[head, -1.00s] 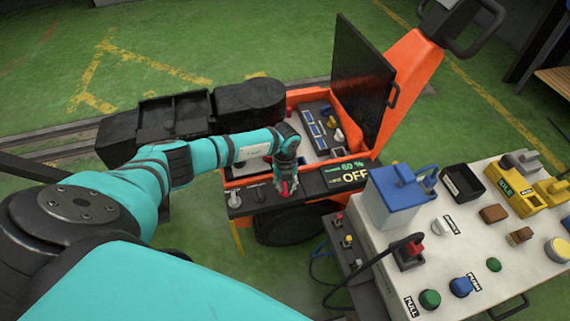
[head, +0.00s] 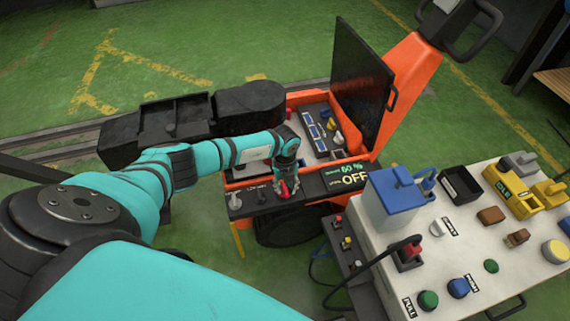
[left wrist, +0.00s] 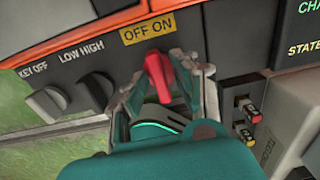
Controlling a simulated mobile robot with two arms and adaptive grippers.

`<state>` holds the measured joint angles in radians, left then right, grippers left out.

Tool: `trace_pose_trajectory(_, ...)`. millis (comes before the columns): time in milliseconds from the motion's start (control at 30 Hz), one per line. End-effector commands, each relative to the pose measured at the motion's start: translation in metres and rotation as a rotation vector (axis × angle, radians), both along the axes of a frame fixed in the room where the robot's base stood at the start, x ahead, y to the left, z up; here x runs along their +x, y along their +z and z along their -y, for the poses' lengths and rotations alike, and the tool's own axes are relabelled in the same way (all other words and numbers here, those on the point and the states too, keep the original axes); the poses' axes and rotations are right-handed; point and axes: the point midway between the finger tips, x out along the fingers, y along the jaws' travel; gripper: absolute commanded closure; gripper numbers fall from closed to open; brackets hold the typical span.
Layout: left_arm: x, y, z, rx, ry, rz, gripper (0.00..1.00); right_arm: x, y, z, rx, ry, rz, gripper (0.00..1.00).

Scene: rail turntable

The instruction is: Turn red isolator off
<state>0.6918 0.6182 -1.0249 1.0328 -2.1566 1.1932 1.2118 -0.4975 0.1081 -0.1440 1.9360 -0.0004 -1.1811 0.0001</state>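The red isolator handle (left wrist: 157,75) sticks out of the dark front panel (left wrist: 215,35) of the orange cart, under a yellow OFF ON label (left wrist: 147,31). I cannot tell which of the two words it points at. My left gripper (left wrist: 172,72) is around the handle, one finger on each side, with the fingers apart. It seems not to be clamped on it; contact is unclear. In the head view my left gripper (head: 287,188) comes down onto the panel, and the red handle (head: 284,189) shows between its fingers. My right gripper is not in view.
An open black lid (head: 360,85) stands behind. A white control table (head: 465,235) is at right.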

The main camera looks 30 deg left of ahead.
Motion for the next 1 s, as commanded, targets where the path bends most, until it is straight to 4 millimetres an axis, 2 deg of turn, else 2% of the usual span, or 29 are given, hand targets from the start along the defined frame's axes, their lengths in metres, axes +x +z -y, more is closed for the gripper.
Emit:
trace_pose_trajectory(367,-0.001,0.003,0.000,0.000,-0.002,-0.003,0.63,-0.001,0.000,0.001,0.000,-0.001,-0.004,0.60)
trace_pose_trajectory(467,0.000,0.016,0.000,-0.001,-0.002,-0.001,0.63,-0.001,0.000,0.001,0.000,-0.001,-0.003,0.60)
trace_pose_trajectory(800,-0.001,0.086,0.000,0.000,-0.003,0.000,0.63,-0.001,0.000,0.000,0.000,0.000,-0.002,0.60)
trace_pose_trajectory(1000,-0.001,0.112,0.000,0.001,-0.002,-0.002,0.63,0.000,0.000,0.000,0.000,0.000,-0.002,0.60)
